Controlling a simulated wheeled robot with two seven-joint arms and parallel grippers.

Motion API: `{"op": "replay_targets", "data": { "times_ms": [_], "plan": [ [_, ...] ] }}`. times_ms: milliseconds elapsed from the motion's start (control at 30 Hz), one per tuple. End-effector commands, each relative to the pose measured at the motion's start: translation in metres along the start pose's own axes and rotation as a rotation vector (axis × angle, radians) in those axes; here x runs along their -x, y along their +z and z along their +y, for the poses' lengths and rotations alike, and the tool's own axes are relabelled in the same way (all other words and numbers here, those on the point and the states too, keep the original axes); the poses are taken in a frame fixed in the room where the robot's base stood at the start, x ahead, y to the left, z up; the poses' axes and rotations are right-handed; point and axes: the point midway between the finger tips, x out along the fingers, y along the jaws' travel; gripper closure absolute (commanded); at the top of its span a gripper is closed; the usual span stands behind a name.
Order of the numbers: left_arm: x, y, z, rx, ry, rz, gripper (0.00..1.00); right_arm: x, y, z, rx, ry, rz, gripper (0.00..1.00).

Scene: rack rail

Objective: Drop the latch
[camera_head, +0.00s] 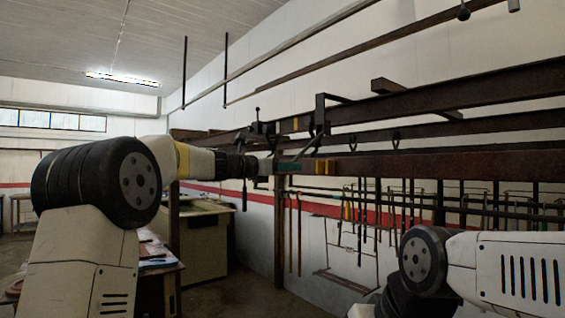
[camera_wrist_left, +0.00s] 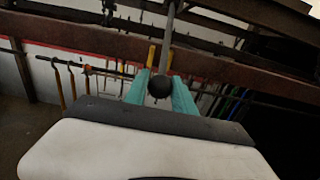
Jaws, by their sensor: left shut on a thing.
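The latch shows in the left wrist view as a grey rod with a round black knob (camera_wrist_left: 160,87) at its near end. My left gripper (camera_wrist_left: 162,95) has its two teal fingers on either side of the knob, shut on it. In the head view my left gripper (camera_head: 289,167) reaches from the left to the front of the dark brown rail (camera_head: 420,165). The knob is too small to make out there. Two yellow marks (camera_head: 325,167) sit on the rail just right of the fingers. My right gripper is out of view; only its arm shows at lower right.
More dark steel beams (camera_head: 450,92) run above and behind the rail, with hooks and brackets near the left gripper. Long tools (camera_head: 400,205) hang on the wall below. A workbench (camera_head: 205,235) stands at the lower left. Open floor lies below the rail.

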Motion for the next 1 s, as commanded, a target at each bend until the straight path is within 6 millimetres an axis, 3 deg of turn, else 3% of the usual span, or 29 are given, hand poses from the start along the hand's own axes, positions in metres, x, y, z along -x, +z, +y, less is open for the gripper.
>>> {"op": "replay_targets", "data": {
  "times_ms": [1000],
  "plan": [
    [-0.046, -0.045, 0.001, 0.0, 0.001, 0.002, 0.92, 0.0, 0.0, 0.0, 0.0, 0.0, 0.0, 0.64]
  ]
}}
